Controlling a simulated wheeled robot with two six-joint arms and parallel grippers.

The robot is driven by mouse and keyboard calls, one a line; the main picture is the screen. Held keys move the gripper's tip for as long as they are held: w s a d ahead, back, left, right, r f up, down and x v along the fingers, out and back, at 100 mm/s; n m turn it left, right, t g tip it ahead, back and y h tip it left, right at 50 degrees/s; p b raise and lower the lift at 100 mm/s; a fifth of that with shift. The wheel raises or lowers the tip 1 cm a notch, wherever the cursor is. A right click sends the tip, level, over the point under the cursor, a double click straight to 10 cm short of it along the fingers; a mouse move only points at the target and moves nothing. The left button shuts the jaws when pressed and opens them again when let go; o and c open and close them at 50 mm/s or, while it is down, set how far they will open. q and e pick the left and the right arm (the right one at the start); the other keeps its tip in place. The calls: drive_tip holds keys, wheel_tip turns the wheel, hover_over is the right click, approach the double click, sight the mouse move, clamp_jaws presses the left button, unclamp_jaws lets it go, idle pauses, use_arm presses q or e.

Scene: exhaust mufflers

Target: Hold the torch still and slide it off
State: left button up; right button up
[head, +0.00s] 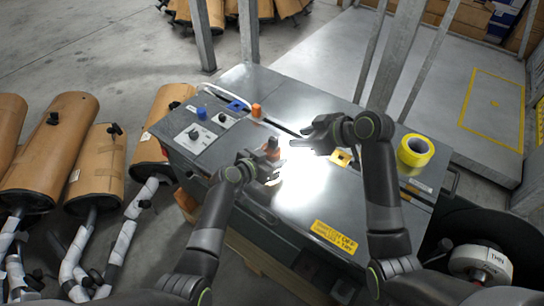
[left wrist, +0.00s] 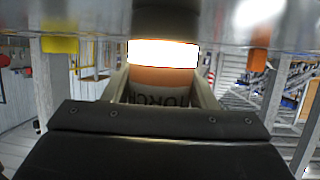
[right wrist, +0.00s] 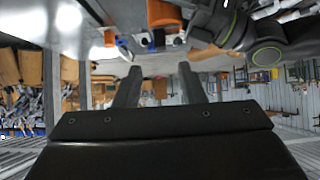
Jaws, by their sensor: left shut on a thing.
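The torch (head: 272,152) stands in my left gripper (head: 268,167) above the bench top; its upper end is dark with an orange-brown part below. In the left wrist view the torch (left wrist: 165,76) sits between both fingers, with a bright white band, an orange band and partly hidden upside-down lettering. My left gripper (left wrist: 163,88) is shut on it. My right gripper (head: 303,136) is to the right of the torch, pointing left and apart from it. In the right wrist view my right gripper (right wrist: 160,72) has its fingers apart with nothing between them.
Metal posts (head: 201,35) rise behind the bench. Glare whitens the bench middle.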

sight(273, 142)
idle(0.4)
drive_tip(key=shift+a+f, duration=0.1)
drive_tip(key=c, duration=0.5)
drive_tip(key=shift+a+f+m+y, duration=0.2)
drive_tip(key=shift+m+y, duration=0.2)
drive_tip(key=shift+m, duration=0.1)
drive_tip(key=shift+c, duration=0.9)
drive_tip(key=shift+s+a+f+m+y, duration=0.1)
drive_tip(key=shift+a+f+m+y, duration=0.2)
drive_tip(key=shift+m+y, duration=0.25)
clamp_jaws()
drive_tip(key=w+d+f+m+t+y, duration=0.1)
drive_tip(key=d+f+m+t, duration=0.2)
drive_tip(key=m, duration=0.6)
drive_tip(key=w+d+f+m+t, duration=0.1)
drive_tip(key=d+f+m+t, duration=0.3)
drive_tip(key=m, duration=0.6)
drive_tip(key=s+a+r+x, duration=0.1)
drive_tip(key=r+x, duration=0.1)
drive_tip(key=x, duration=0.9)
drive_tip(key=shift+t, duration=0.4)
drive_tip(key=shift+s+a+f, duration=0.15)
drive_tip(key=shift+s+a, duration=0.45)
drive_tip(key=shift+s, duration=0.3)
drive_tip(key=shift+s+a+f, duration=0.1)
drive_tip(key=shift+s+a, duration=0.5)
drive_tip(key=shift+s, duration=0.3)
